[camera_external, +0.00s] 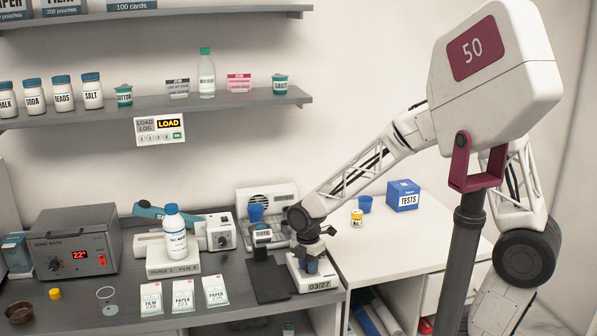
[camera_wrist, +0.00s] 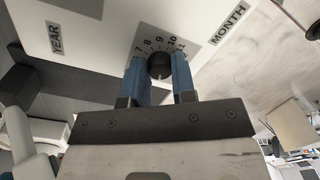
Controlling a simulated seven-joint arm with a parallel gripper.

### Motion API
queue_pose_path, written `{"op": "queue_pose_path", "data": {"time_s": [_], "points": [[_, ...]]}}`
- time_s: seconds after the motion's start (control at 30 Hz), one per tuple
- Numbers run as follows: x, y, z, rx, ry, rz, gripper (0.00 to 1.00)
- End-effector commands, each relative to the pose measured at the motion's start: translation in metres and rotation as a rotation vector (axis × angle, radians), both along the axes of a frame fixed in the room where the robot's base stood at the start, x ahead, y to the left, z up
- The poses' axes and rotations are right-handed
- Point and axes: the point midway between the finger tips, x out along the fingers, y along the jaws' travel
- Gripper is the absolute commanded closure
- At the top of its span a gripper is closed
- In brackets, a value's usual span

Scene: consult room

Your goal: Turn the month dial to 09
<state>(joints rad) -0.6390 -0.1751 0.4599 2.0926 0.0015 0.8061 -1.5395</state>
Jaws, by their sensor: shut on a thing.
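The month dial (camera_wrist: 160,66) is a round black knob on a pale plate with a ring of numbers; 7, 8, 9 and 10 show above it. The word MONTH is printed to its right, YEAR to its left. My gripper (camera_wrist: 161,82) has its two blue fingers shut on the knob, one on each side. Which number the dial points to I cannot tell. In the external view my gripper (camera_external: 312,266) points down onto the small white date device (camera_external: 305,284), whose front display reads 03/27. My fingers hide the knob there.
A dark mat (camera_external: 269,280) lies left of the device. A blue TESTS box (camera_external: 402,196) and a small yellow-lidded jar (camera_external: 357,218) are on the white counter at right.

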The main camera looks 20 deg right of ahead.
Motion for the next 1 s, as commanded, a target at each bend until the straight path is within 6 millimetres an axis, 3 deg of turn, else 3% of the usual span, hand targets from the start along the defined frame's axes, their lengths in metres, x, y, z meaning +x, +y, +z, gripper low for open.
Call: {"op": "queue_pose_path", "data": {"time_s": [1.0], "points": [[0.0006,-0.001,0.0006,0.001,0.0,-0.966,0.99]]}}
